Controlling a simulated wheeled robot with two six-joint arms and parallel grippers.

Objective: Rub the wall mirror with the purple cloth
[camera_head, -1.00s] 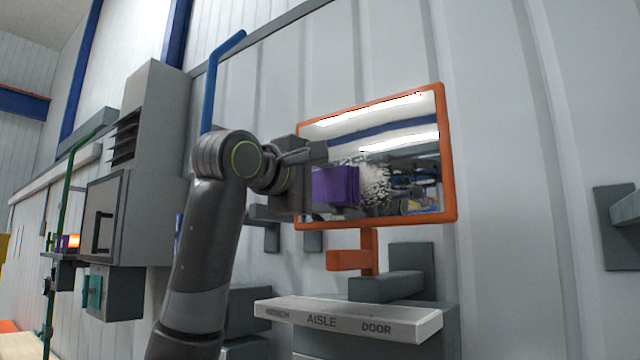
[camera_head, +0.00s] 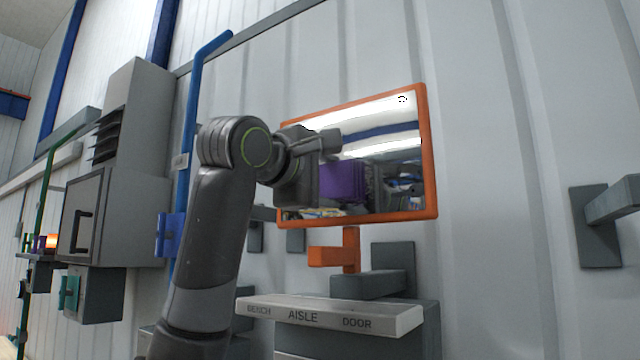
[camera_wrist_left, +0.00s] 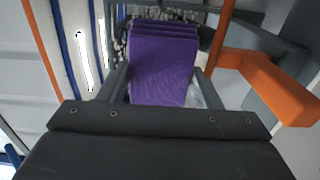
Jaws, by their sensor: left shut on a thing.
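The wall mirror (camera_head: 385,160) has an orange frame and hangs on the pale ribbed wall, right of centre in the head view. The purple cloth (camera_head: 343,182) is in front of the mirror's left part, a folded block with ridged layers. It also shows in the wrist view (camera_wrist_left: 163,65), between the fingers. My left gripper (camera_head: 322,172) is shut on the cloth and holds it at the mirror. I cannot tell whether the cloth touches the glass. The glass is mostly clear, with a small dark-edged mark (camera_head: 402,99) near its top right. My right gripper is out of view.
Below the mirror are an orange bracket (camera_head: 335,256) and a grey shelf (camera_head: 330,312) marked AISLE and DOOR. A blue pole (camera_head: 192,140) and grey cabinets (camera_head: 125,190) stand left. A grey wall bracket (camera_head: 597,225) juts out at right.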

